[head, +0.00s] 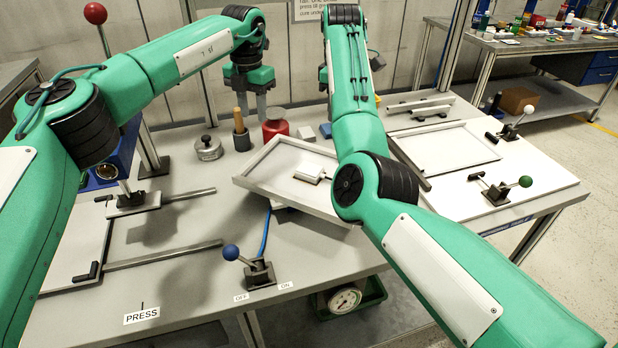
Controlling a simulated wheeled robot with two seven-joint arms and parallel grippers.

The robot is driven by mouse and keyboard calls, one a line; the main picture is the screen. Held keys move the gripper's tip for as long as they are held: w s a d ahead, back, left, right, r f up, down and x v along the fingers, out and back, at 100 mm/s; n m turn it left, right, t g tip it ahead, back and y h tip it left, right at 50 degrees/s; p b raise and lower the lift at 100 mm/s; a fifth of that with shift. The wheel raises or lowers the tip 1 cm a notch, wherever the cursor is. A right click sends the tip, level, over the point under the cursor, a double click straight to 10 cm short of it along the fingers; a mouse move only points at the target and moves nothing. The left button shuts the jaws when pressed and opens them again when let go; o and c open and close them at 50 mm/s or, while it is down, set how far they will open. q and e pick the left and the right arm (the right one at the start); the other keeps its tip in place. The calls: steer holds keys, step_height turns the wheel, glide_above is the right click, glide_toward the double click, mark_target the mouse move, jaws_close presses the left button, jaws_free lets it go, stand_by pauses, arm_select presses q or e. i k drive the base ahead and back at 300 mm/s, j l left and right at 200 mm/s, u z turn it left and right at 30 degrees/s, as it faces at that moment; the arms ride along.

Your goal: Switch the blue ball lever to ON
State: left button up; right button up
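The blue ball lever (231,252) stands at the front edge of the grey table on a dark base (260,273). Its rod leans left, toward the OFF label (241,297). The ON label (286,286) is to the right of the base. My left gripper (251,112) points down over the back of the table, far behind the lever. Its fingers look apart, with nothing seen between them. My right arm crosses the right half of the view. Its gripper is hidden behind the arm. Neither arm touches the lever.
A tilted grey tray (262,172) lies behind the lever, with a blue hose (265,232) below it. A red weight (275,124), a steel weight (208,148) and a black cup (241,140) stand at the back. A green ball lever (525,181) and white ball lever (528,110) are right.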

mark_target(230, 252)
steer(key=k, duration=1.5)
